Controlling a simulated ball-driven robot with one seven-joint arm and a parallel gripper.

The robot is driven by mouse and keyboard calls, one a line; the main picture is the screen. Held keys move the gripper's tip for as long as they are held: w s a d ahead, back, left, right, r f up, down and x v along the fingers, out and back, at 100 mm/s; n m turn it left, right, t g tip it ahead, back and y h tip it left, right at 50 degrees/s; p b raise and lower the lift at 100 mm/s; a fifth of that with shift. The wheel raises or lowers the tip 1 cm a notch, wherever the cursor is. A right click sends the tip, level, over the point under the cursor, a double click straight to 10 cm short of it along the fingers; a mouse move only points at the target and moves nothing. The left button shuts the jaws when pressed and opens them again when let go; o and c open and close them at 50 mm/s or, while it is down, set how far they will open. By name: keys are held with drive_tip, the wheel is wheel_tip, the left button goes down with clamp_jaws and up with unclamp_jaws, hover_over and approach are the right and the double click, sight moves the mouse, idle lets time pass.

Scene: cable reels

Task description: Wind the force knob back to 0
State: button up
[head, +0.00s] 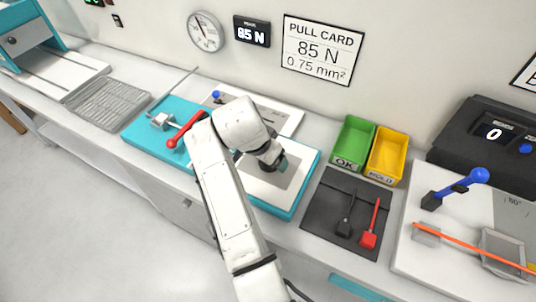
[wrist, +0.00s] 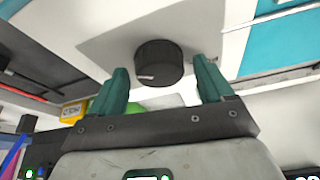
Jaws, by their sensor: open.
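The black round force knob (wrist: 158,55) shows in the wrist view on a pale panel, with a short white mark near its lower left rim. My gripper (wrist: 161,72) is open, with one teal finger on each side of the knob. Gaps show between fingers and knob, so I see no grip on it. In the head view my gripper (head: 281,164) is over the right part of the teal-based pull tester (head: 306,180), and the knob is hidden there. The wall display (head: 252,32) reads 85 N.
The pull card (head: 320,50) on the wall reads 85 N, 0.75 mm². Right of the tester stand a green bin (head: 352,142) and a yellow bin (head: 387,155). A dark mat (head: 325,205) carries black and red tools. A red-handled lever (head: 186,129) lies left of my arm.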

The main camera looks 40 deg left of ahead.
drive_tip(key=shift+c, duration=0.4)
drive_tip(key=c, duration=0.9)
drive_tip(key=shift+c, duration=0.2)
drive_tip(key=shift+r, duration=0.1)
